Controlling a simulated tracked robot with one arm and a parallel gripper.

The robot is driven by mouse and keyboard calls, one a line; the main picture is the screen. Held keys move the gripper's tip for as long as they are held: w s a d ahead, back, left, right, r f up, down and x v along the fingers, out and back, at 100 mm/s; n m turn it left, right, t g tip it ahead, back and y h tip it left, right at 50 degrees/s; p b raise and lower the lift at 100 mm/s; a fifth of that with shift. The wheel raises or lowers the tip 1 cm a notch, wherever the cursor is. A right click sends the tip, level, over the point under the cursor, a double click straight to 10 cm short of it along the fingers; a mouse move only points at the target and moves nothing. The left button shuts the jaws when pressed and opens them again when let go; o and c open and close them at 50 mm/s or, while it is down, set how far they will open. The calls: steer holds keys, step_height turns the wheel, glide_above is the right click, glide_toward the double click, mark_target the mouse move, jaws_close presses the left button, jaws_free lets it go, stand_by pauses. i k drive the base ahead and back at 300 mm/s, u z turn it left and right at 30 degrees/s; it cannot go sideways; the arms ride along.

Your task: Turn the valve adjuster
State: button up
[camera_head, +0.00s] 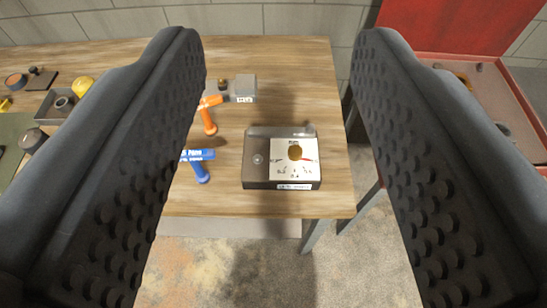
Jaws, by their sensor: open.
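The box that looks like the valve unit (257,177) stands near the front right corner of the wooden table. A white dial plate (281,170) with markings and a red line covers part of its top. A round brown-gold knob (295,152), which looks like the adjuster, sits on the plate. My gripper (280,55) is open and empty. Its two dark, studded fingers frame the view left and right. The box shows between them, apart from both and farther off.
An orange-handled tool (209,121), a blue-handled tool (200,172) and a grey block (245,86) are on the table (290,60) left of and behind the box. Several small parts lie at far left. A red cabinet (455,28) stands at right. Bare floor lies in front.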

mark_target(295, 153)
steer(key=u, duration=0.3)
steer(key=k, duration=1)
steer(key=z, duration=0.3)
